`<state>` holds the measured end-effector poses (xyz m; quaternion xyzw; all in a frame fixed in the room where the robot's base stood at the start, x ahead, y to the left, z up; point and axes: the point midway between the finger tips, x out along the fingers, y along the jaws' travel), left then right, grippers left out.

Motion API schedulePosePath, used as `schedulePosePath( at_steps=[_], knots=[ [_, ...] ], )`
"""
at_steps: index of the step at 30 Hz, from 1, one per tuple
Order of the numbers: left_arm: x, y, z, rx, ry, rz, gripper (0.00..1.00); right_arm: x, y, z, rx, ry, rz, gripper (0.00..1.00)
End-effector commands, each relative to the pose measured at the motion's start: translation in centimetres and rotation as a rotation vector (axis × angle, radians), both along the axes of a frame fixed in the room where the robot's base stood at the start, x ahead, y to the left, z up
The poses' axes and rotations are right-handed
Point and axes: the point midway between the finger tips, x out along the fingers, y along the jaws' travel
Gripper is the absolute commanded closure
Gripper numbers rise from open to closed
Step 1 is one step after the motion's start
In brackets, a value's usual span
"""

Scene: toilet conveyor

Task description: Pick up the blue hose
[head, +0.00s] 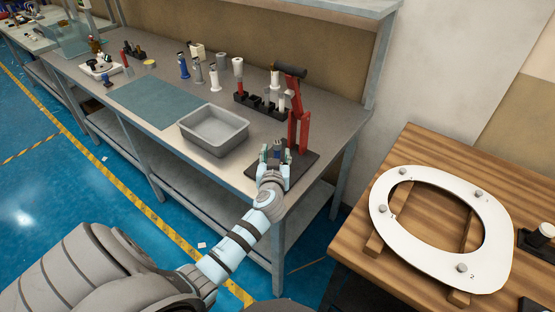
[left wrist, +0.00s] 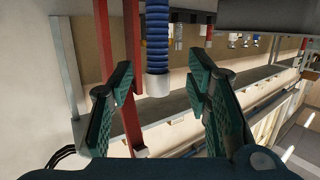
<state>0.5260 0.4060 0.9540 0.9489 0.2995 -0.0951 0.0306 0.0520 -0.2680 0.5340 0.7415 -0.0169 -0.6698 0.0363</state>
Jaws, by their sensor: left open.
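The blue ribbed hose (left wrist: 157,38) with a pale end fitting (left wrist: 158,84) shows at the top middle of the left wrist view. It lies between the lines of the two fingers, and neither finger visibly touches it. My left gripper (left wrist: 160,88) is open. In the head view my left gripper (head: 276,158) is at the dark base plate (head: 303,163) of the red press (head: 296,115). A small dark blue bit there is mostly hidden by the fingers. My right gripper is out of view.
A grey metal tray (head: 214,130) stands left of the gripper on the workbench. A black rack (head: 262,106) with fittings stands behind. The red press post rises close to the gripper. A wooden table (head: 350,240) with a white toilet seat (head: 386,215) is at right.

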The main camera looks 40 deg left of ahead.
Motion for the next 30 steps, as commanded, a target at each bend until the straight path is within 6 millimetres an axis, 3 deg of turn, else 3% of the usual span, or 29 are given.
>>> schedulePosePath(
  at_steps=[4, 11, 20, 30],
  knots=[
    [2.4, 1.4, -0.4, 0.001, 0.0, 0.0, 0.55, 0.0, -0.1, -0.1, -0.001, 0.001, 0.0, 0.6],
    [2.8, 1.8, -0.5, 0.0, 0.0, -0.001, 0.55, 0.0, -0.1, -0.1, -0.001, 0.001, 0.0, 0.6],
    [2.8, 1.7, -0.5, 0.001, 0.0, -0.001, 1.0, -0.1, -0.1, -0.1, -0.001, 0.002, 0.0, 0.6],
    [2.8, 1.7, -0.3, 0.001, 0.0, -0.001, 1.0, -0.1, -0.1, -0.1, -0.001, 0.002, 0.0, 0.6]
  ],
)
